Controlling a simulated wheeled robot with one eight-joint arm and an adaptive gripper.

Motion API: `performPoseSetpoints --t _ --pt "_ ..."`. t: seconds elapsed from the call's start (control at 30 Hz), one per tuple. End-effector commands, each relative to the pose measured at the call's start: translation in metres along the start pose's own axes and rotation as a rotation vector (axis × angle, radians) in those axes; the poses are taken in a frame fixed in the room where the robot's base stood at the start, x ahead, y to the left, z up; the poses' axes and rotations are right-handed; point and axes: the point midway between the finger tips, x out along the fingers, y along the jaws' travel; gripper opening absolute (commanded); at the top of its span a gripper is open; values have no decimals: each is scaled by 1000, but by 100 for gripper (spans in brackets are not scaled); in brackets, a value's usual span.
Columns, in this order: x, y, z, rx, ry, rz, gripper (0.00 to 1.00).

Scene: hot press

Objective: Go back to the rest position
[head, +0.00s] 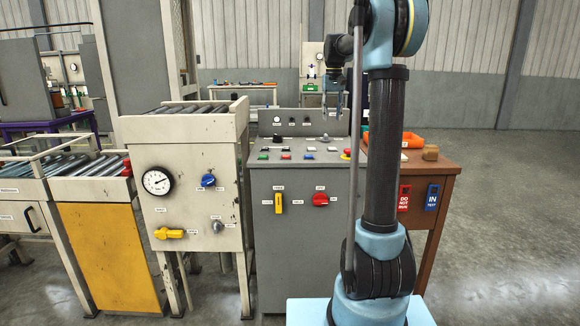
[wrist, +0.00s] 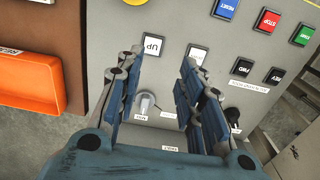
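My gripper (head: 332,112) hangs down above the back right of the grey control console (head: 300,232). In the wrist view my gripper (wrist: 160,62) has its two blue-grey fingers apart, with nothing between them. Beneath it lies the console's sloping panel, with a white UP button (wrist: 153,45) and a pale knob (wrist: 146,103). The fingers look clear of the panel, though the exact gap cannot be told. My upright arm column hides part of the console's right side.
A brown desk (head: 437,172) with an orange tray (head: 410,140) stands at the right. The cream press cabinet (head: 190,165) and a roller conveyor (head: 92,166) stand to the left. A yellow handle (head: 279,203) and red knob (head: 320,199) face forward. Open floor lies far right.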

Motion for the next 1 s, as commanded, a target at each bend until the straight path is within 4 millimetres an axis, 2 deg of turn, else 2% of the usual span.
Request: performPoseSetpoints --t 0.3,0.57,0.67,1.0 --pt "2 17 30 18 11 0 35" --pt "8 19 67 20 27 1 35" --pt "12 18 89 18 35 1 35" --pt "49 15 189 10 74 2 35"
